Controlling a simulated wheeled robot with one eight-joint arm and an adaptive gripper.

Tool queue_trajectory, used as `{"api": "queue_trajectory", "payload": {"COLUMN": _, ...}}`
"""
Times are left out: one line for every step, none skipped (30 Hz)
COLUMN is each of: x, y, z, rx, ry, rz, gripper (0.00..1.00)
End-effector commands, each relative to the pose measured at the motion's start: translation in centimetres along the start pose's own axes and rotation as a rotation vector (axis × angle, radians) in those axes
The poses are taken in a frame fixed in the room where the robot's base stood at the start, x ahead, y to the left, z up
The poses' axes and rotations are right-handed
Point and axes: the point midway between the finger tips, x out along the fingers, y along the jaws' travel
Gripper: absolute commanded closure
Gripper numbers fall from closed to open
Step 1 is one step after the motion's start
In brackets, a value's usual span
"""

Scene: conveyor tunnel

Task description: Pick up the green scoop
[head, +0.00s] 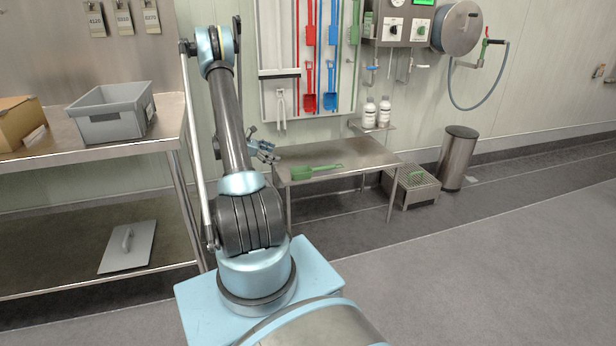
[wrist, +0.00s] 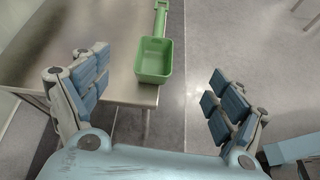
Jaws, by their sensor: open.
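The green scoop (head: 315,171) lies on a small steel table (head: 352,156) in the head view, its handle pointing right. In the wrist view the scoop (wrist: 154,58) shows its square bowl near the table's edge, with the handle running up toward the top of the picture. My gripper (wrist: 158,100) is open and empty, its blue-padded fingers spread wide to either side below the bowl. In the head view my gripper (head: 264,150) is at the table's left end, left of the scoop and apart from it, partly hidden by my arm.
A steel workbench (head: 60,152) with a grey bin (head: 112,112) and a cardboard box (head: 17,124) stands at the left. A tool board (head: 281,60) hangs behind the small table. White bottles (head: 369,112) stand on a shelf behind it. A waste bin (head: 458,158) stands right; the right floor is clear.

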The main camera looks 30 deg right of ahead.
Motion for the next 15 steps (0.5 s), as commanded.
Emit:
{"api": "queue_trajectory", "payload": {"x": 1.0, "y": 0.2, "z": -0.9, "rx": -0.019, "ry": -0.018, "rz": -0.005, "gripper": 0.12}}
{"api": "queue_trajectory", "payload": {"x": 1.5, "y": 0.3, "z": -1.3, "rx": -0.032, "ry": -0.029, "rz": -0.008, "gripper": 0.12}}
{"api": "queue_trajectory", "payload": {"x": 2.1, "y": 0.3, "z": -1.8, "rx": -0.047, "ry": -0.041, "rz": -0.011, "gripper": 0.12}}
{"api": "queue_trajectory", "payload": {"x": 2.5, "y": 0.3, "z": -2.2, "rx": -0.058, "ry": -0.050, "rz": -0.013, "gripper": 0.12}}
{"api": "queue_trajectory", "payload": {"x": 2.8, "y": 0.3, "z": -2.5, "rx": -0.067, "ry": -0.058, "rz": -0.016, "gripper": 0.12}}
{"api": "queue_trajectory", "payload": {"x": 3.3, "y": 0.3, "z": -2.9, "rx": -0.079, "ry": -0.067, "rz": -0.018, "gripper": 0.12}}
{"api": "queue_trajectory", "payload": {"x": 3.5, "y": 0.3, "z": -3.1, "rx": -0.086, "ry": -0.073, "rz": -0.020, "gripper": 0.12}}
{"api": "queue_trajectory", "payload": {"x": 3.8, "y": 0.3, "z": -3.3, "rx": -0.092, "ry": -0.079, "rz": -0.022, "gripper": 0.12}}
{"api": "queue_trajectory", "payload": {"x": 4.0, "y": 0.3, "z": -3.5, "rx": -0.099, "ry": -0.085, "rz": -0.023, "gripper": 0.12}}
{"api": "queue_trajectory", "payload": {"x": 4.2, "y": 0.3, "z": -3.6, "rx": -0.103, "ry": -0.088, "rz": -0.025, "gripper": 0.12}}
{"api": "queue_trajectory", "payload": {"x": 4.3, "y": 0.3, "z": -3.7, "rx": -0.107, "ry": -0.090, "rz": -0.026, "gripper": 0.12}}
{"api": "queue_trajectory", "payload": {"x": 4.6, "y": 0.3, "z": -3.8, "rx": -0.110, "ry": -0.092, "rz": -0.027, "gripper": 0.12}}
{"api": "queue_trajectory", "payload": {"x": 4.8, "y": 0.2, "z": -3.8, "rx": -0.111, "ry": -0.093, "rz": -0.028, "gripper": 0.12}}
{"api": "queue_trajectory", "payload": {"x": 5.2, "y": 0.2, "z": -3.8, "rx": -0.111, "ry": -0.094, "rz": -0.028, "gripper": 0.12}}
{"api": "queue_trajectory", "payload": {"x": 5.7, "y": 0.2, "z": -3.7, "rx": -0.111, "ry": -0.094, "rz": -0.029, "gripper": 0.12}}
